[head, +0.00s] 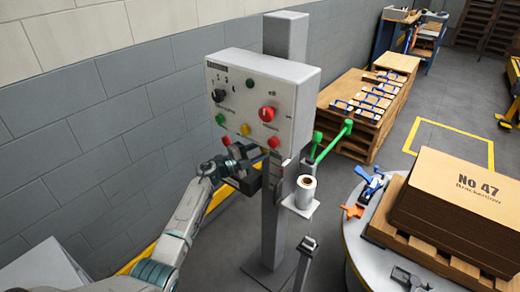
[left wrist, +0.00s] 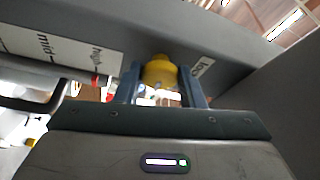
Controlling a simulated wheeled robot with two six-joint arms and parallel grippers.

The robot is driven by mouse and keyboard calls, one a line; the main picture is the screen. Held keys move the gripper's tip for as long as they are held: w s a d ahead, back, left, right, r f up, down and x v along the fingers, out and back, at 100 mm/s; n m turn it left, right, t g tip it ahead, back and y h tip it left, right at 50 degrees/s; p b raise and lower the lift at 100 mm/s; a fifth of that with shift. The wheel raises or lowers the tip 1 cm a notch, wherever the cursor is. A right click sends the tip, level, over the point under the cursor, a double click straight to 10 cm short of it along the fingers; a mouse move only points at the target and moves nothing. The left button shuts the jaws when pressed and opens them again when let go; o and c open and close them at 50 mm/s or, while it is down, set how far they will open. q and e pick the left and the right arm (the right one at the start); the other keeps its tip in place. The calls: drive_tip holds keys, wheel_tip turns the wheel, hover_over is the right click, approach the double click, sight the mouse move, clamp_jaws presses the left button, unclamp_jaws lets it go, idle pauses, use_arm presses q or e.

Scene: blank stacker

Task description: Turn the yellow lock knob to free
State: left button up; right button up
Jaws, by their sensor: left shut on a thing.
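The yellow lock knob (left wrist: 160,71) is in the left wrist view, at the edge of a grey housing beside a white label that seems to start "Loc". My left gripper (left wrist: 161,88) has its two fingers on either side of the knob and is shut on it. Which way the knob is turned I cannot tell. In the head view my left gripper (head: 262,159) is just under the lower edge of the white control box (head: 290,98). My right gripper is not in view.
The box carries several coloured buttons and dials, including a red knob (head: 266,114) and a yellow button (head: 245,129). A grey post (head: 285,40) stands behind it. Green handles (head: 331,143) and a small shelf with a roll (head: 306,186) are to the right. Stacked cardboard (head: 465,190) stands at the right.

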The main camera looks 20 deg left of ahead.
use_arm(q)
drive_tip(key=shift+m, duration=0.6)
drive_tip(key=o, duration=1)
drive_tip(key=b+v, duration=0.1)
drive_tip(key=v, duration=0.6)
drive_tip(key=shift+s+a+r, duration=0.1)
drive_tip(key=shift+s+a, duration=0.05)
drive_tip(key=shift+s, duration=0.05)
